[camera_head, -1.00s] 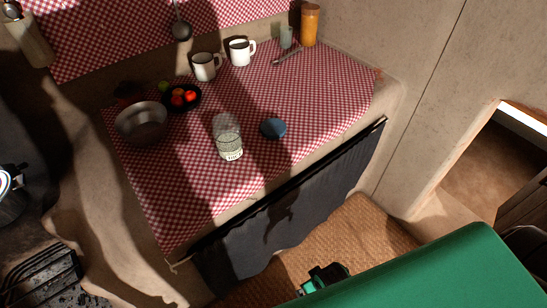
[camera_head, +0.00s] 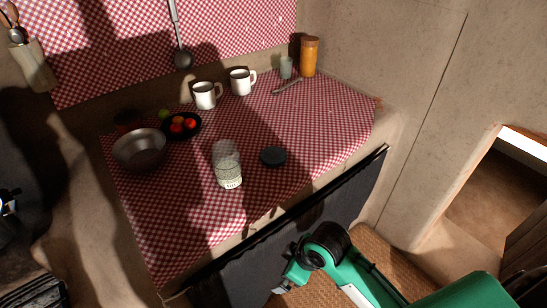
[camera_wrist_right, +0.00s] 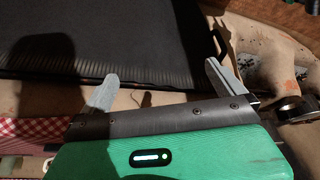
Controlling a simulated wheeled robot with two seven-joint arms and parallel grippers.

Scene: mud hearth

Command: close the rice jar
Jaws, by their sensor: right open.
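The rice jar (camera_head: 227,165) is clear glass with pale rice in its lower part. It stands upright and uncovered near the front of the checked counter. A dark blue round lid (camera_head: 274,157) lies flat on the cloth just right of the jar, apart from it. My right gripper (camera_head: 285,281) is below the counter's front edge, in front of the dark curtain, away from jar and lid. In the right wrist view its two fingers (camera_wrist_right: 158,82) are spread with nothing between them. My left gripper is not in view.
A metal bowl (camera_head: 140,150), a dark fruit dish (camera_head: 182,127), white mugs (camera_head: 207,95), a small glass (camera_head: 286,68) and an orange jar (camera_head: 309,57) stand behind. A dark curtain (camera_head: 318,215) hangs below the counter edge. The cloth right of the lid is clear.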

